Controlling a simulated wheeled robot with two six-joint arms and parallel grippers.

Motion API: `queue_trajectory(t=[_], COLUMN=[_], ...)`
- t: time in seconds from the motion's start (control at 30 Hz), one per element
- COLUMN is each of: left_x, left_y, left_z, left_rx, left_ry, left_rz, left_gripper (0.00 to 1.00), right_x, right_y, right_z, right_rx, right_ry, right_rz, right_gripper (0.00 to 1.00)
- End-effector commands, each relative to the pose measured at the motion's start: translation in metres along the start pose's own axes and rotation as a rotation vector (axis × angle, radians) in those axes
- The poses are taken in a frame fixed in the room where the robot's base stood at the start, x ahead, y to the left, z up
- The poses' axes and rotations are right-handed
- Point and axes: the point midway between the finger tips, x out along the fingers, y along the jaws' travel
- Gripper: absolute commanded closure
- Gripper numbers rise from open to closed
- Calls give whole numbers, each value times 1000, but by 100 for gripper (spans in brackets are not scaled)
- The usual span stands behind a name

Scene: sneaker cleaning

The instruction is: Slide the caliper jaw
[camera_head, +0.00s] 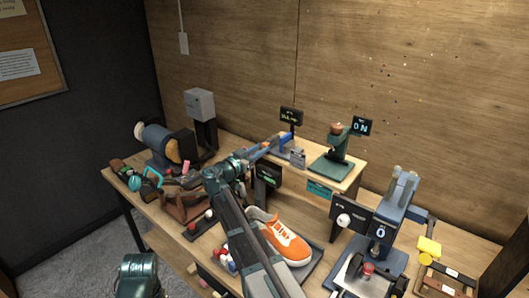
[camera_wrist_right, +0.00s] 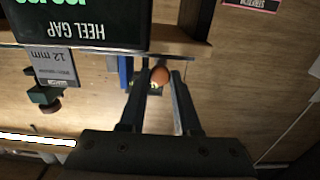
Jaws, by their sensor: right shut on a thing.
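The blue caliper (camera_head: 282,141) stands at the left of the raised wooden shelf, below a small display. My right gripper (camera_head: 266,147) reaches it from the left. In the right wrist view, its two dark fingers (camera_wrist_right: 158,92) are closed around a round orange-brown knob (camera_wrist_right: 160,76), with a blue bar (camera_wrist_right: 125,72) beside it. The display there, upside down, reads HEEL GAP (camera_wrist_right: 75,30), and a grey card (camera_wrist_right: 54,67) reads 12 mm. The display also shows in the head view (camera_head: 291,115), too small to read. My left gripper is not in view.
A green press (camera_head: 333,155) with a 0 N display stands right of the caliper. An orange sneaker (camera_head: 285,243) lies in front of the shelf. A blue-grey machine (camera_head: 388,215) stands at right. A grinder-like machine (camera_head: 160,143) and brown bag (camera_head: 186,205) crowd the left.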

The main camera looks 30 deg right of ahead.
Motion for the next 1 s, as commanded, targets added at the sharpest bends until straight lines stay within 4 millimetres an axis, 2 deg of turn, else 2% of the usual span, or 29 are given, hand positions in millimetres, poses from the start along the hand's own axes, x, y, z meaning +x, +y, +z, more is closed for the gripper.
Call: queue_trajectory(t=[0.1, 0.13, 0.3, 0.67, 0.77, 1.0], left_x=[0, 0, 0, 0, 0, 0], left_y=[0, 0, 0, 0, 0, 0], left_z=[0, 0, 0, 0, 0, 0], left_rx=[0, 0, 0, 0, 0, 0], left_ry=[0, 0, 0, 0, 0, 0], left_rz=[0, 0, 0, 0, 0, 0], left_gripper=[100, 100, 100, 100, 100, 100], right_x=[0, 0, 0, -6, -19, -72], right_y=[1, 1, 1, 1, 2, 2], right_z=[0, 0, 0, 0, 0, 0], right_rx=[0, 0, 0, 0, 0, 0], right_ry=[-1, -1, 0, 0, 0, 0], right_rz=[0, 0, 1, 0, -1, -4], right_gripper=[100, 65, 38, 38, 38, 38])
